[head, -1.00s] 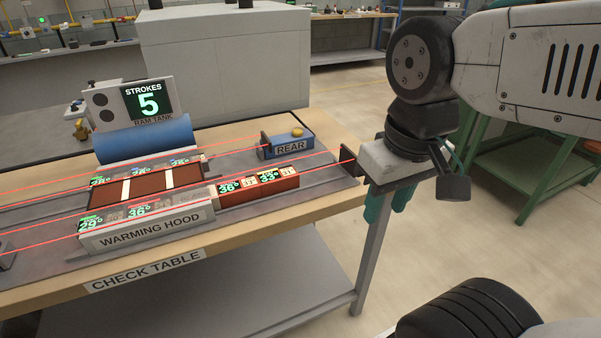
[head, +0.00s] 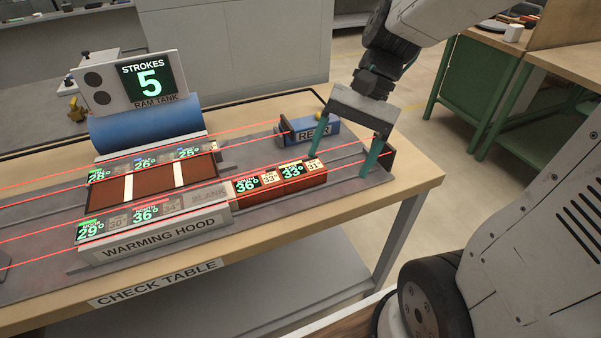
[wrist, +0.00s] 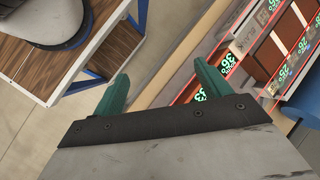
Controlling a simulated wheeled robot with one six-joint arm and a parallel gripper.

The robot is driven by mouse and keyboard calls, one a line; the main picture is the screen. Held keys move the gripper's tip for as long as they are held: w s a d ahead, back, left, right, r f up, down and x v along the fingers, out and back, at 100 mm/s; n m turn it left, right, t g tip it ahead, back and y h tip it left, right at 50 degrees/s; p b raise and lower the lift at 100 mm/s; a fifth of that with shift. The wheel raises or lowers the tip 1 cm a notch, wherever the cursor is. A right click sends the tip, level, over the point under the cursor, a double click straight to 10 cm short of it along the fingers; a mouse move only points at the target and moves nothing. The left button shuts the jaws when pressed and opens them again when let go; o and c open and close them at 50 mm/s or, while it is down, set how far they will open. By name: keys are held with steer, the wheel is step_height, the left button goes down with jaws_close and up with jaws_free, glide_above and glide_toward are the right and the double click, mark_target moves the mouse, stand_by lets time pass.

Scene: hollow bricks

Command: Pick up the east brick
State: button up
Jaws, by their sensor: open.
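A long red-brown brick (head: 290,187) lies at the right end of the warming hood. Its top carries small lit readouts, 36° and 33°. It is the rightmost brick I see; no label naming it east is readable. My gripper (head: 341,163) is open and empty, its teal fingers pointing down, to the right of the brick and above the right end of the rig. In the wrist view my gripper (wrist: 160,73) shows two spread fingers with nothing between them. The brick's readouts (wrist: 228,62) show there beside the right finger, which hides part of it.
Red beam lines run along the rig. A blue REAR block (head: 322,133) stands behind the brick. A blue ram tank (head: 150,132) with a STROKES 5 display stands at the back.

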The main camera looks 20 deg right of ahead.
steer(key=w+d+f+m+y, duration=0.2)
steer(key=w+f+m+y, duration=0.3)
steer(key=w+m, duration=0.15)
steer(key=m+t+y, duration=0.3)
steer(key=m, duration=0.1)
glide_toward(293, 171)
steer(key=shift+w+f, duration=0.1)
steer(key=shift+a+f+m, duration=0.2)
steer(key=shift+a+m, duration=0.05)
steer(key=x, duration=0.7)
steer(key=shift+a+r, duration=0.1)
steer(key=shift+a, duration=0.05)
steer(key=shift+c, duration=0.3)
steer(key=c, duration=1.4)
